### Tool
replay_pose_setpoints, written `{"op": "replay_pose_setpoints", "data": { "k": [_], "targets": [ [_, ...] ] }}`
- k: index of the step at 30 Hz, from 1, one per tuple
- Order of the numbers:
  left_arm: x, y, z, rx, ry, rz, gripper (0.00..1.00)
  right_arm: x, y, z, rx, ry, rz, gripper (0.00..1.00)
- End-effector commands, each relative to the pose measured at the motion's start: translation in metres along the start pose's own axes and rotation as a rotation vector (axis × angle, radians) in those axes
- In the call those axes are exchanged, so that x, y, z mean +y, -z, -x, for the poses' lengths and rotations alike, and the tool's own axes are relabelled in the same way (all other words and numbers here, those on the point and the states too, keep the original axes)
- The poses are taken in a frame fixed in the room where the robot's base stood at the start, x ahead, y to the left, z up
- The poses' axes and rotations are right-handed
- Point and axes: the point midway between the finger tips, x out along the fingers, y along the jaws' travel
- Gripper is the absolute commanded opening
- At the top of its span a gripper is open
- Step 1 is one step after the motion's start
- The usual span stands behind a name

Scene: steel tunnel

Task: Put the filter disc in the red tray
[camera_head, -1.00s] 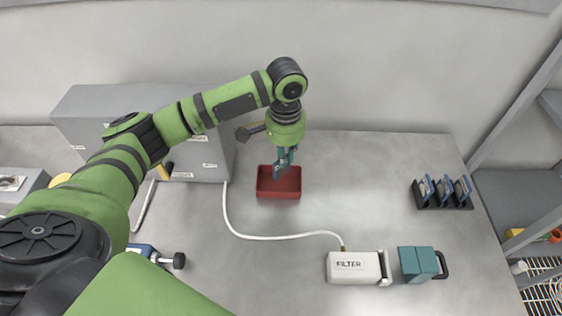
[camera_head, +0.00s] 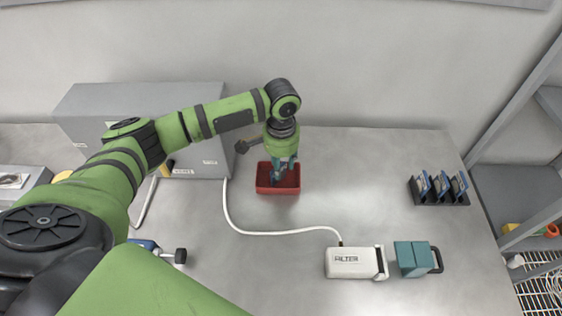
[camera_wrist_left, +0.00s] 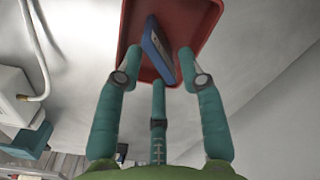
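The red tray (camera_head: 262,186) stands on the table near the grey box; it also fills the top of the left wrist view (camera_wrist_left: 205,15). My left gripper (camera_head: 284,170) points down into the tray. In the left wrist view its teal fingers (camera_wrist_left: 160,62) are spread, with gaps beside a flat blue-edged piece (camera_wrist_left: 156,48). That piece, seemingly the filter disc, is tilted between the fingertips, inside the tray's outline. Whether its lower edge rests on the tray floor is hard to tell. My right gripper is out of view.
A black rack (camera_head: 440,198) with several blue-edged discs stands at the right. A white filter unit (camera_head: 352,263) and a teal block (camera_head: 412,259) sit at the front right. A white hose (camera_head: 270,236) runs around the tray. The grey box (camera_head: 140,120) is behind left.

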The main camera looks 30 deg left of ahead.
Motion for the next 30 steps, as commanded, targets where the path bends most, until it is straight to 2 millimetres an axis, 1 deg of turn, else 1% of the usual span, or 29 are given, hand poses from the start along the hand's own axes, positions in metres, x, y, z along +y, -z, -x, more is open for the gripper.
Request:
{"op": "replay_pose_setpoints", "data": {
  "k": [7,11,14,21,24,27,30],
  "targets": [
    [0.0,0.0,0.001,0.001,0.0,0.0,0.4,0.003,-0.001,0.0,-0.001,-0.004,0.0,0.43],
    [-0.001,0.001,0.01,0.002,0.0,0.001,0.4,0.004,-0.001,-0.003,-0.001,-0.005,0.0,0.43],
    [-0.001,0.001,0.026,0.005,0.001,-0.001,0.4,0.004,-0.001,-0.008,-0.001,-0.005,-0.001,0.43],
    [0.0,0.001,0.078,0.005,0.0,-0.001,0.4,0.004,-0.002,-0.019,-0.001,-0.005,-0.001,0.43],
    [0.0,0.001,0.097,0.004,0.0,0.0,0.4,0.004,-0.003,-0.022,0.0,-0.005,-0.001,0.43],
    [0.0,0.001,0.111,0.003,0.0,0.001,0.4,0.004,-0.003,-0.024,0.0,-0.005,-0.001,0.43],
    [0.0,0.001,0.119,0.001,-0.001,0.0,0.4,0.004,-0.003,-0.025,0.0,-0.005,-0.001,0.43]
  ]
}}
